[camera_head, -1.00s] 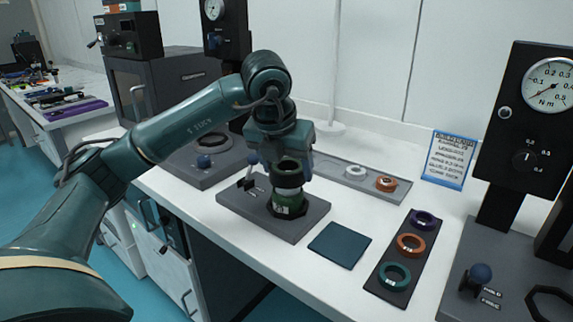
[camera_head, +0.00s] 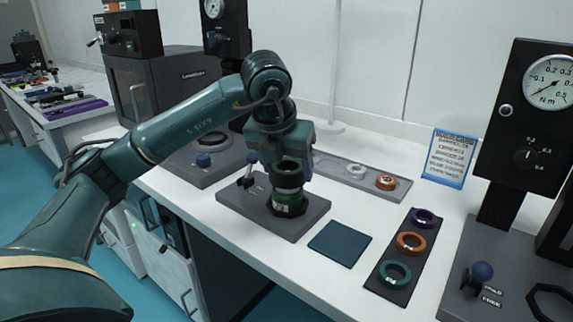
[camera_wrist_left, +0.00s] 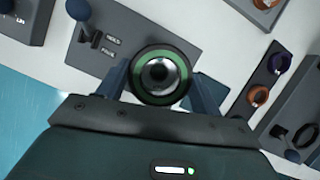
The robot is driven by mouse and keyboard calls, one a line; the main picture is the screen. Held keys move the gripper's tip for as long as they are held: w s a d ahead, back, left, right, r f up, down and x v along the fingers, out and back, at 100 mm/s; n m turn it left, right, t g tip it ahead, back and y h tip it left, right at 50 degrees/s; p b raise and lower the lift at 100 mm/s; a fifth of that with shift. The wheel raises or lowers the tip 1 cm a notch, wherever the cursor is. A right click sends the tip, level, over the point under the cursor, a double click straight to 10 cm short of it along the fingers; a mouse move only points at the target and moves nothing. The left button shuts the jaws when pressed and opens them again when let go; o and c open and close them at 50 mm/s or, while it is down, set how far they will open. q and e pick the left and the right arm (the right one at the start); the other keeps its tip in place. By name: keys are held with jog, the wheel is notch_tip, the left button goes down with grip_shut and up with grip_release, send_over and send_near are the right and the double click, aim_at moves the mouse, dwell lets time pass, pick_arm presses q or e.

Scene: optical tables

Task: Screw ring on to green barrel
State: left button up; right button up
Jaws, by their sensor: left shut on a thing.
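The green barrel (camera_head: 287,205) stands upright in a grey fixture block (camera_head: 235,203) on the white table. In the left wrist view, a green ring-shaped rim with a dark outer edge (camera_wrist_left: 138,76) surrounds a silvery round centre between the fingers. My right gripper is not in view.
A dark tray (camera_head: 377,279) holds purple, orange and teal rings. A dark blue mat (camera_head: 340,243) lies bare beside the fixture. A grey tray (camera_head: 332,168) behind holds a white and a copper ring. A torque gauge stand (camera_head: 505,125) is at right. The fixture has a blue-knobbed lever (camera_head: 251,158).

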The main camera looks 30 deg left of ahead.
pick_arm(q)
jog(key=shift+f+b, duration=1)
jog(key=shift+f, duration=0.25)
dwell(1.9)
